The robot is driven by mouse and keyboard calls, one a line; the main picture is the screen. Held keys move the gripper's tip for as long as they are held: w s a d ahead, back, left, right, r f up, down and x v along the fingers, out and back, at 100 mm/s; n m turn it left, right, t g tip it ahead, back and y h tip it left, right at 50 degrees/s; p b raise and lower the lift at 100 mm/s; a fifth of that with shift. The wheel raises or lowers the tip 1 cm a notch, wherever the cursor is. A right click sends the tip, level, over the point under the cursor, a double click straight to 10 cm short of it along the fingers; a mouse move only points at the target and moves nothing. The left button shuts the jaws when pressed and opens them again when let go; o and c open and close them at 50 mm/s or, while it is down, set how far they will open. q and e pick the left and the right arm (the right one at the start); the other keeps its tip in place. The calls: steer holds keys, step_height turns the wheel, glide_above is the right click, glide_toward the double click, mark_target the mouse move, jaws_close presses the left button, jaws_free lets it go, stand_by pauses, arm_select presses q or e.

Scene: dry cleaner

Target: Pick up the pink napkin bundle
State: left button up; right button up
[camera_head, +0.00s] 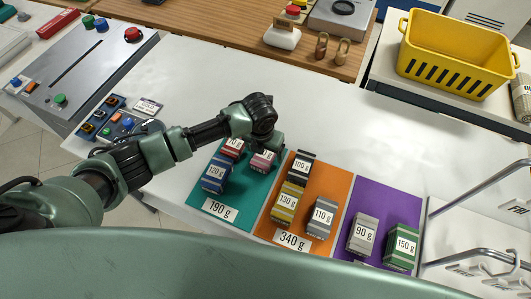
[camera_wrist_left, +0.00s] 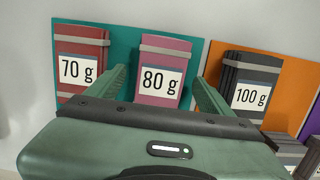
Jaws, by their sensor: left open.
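The pink napkin bundle (camera_head: 263,160) with a light band and an 80 g label lies on the teal mat (camera_head: 232,213) in the head view. It also shows in the left wrist view (camera_wrist_left: 176,48), between the two green fingers. My left gripper (camera_wrist_left: 161,78) is open, with one finger on each side of the bundle's near part. I cannot tell whether the fingers touch it. In the head view my left wrist is just above and behind the bundle, and its fingers are hard to make out. My right gripper is in neither view.
A dark red 70 g bundle (camera_wrist_left: 82,48) lies close left of the pink one, and a dark grey 100 g bundle (camera_wrist_left: 250,72) close right. A blue 120 g bundle (camera_head: 217,172) is nearby. Orange (camera_head: 337,187) and purple (camera_head: 383,201) mats hold more bundles. The white counter behind is clear.

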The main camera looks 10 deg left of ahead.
arm_select(q)
steer(key=c, duration=1.5)
